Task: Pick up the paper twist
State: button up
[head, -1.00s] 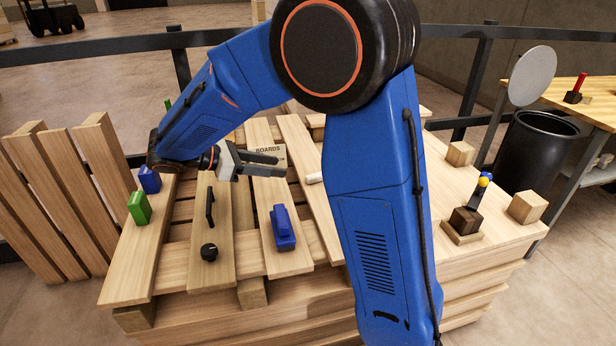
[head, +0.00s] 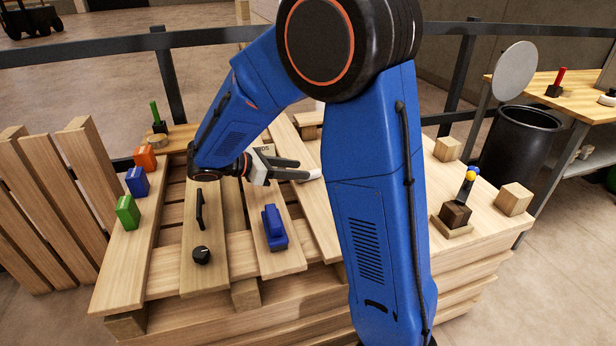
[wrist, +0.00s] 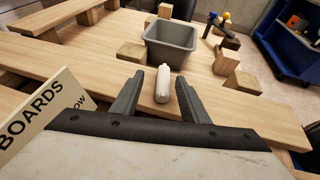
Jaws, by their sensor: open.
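The paper twist (wrist: 162,86) is a small white roll lying on a pale board, seen between my fingertips in the wrist view. In the head view only its end (head: 316,174) shows, beside my fingertips, and my arm hides the rest. My gripper (head: 303,169) is open and low over the boards. In the wrist view the two dark fingers of my gripper (wrist: 160,77) stand on either side of the twist, with a gap on the left and the right finger close to it. I cannot tell whether that finger touches it.
A BOARDS sign (wrist: 42,122) stands close to the left of my gripper. A grey bin (wrist: 171,58) and a wooden block (wrist: 131,50) lie beyond the twist. A blue object (head: 274,229), a black handle (head: 200,210) and a black knob (head: 201,255) sit on nearer boards.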

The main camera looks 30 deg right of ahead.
jog(key=shift+s+x, duration=0.2)
jog(key=shift+x, duration=1.15)
jog(key=shift+s+x, duration=0.15)
jog(key=shift+x, duration=1.25)
jog(key=shift+r, duration=0.1)
grip_shut()
